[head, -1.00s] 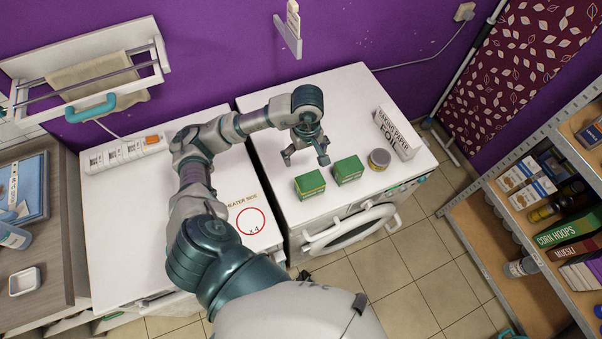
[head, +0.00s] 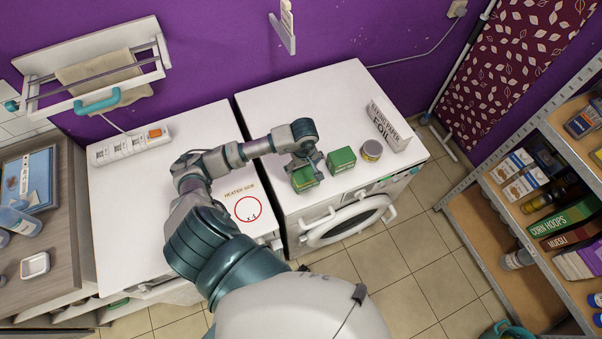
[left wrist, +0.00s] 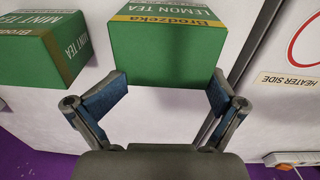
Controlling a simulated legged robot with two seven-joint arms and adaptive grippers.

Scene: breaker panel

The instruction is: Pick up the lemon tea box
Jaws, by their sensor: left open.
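The lemon tea box (left wrist: 165,55) is green with a yellow band and fills the upper middle of the left wrist view. In the head view the lemon tea box (head: 305,180) is the left one of two green boxes on the white appliance top. My left gripper (head: 306,166) is over it, and its fingers partly hide it. In the left wrist view the open left gripper (left wrist: 170,88) has one finger near each side of the box. I cannot tell whether the fingers touch it. My right gripper is not in view.
The mint tea box (head: 341,160) stands just right of the lemon tea box. A small round tin (head: 371,150) and a baking paper foil box (head: 389,125) are further right. The appliance top (head: 285,100) is clear behind my arm. A shelf with groceries is at right.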

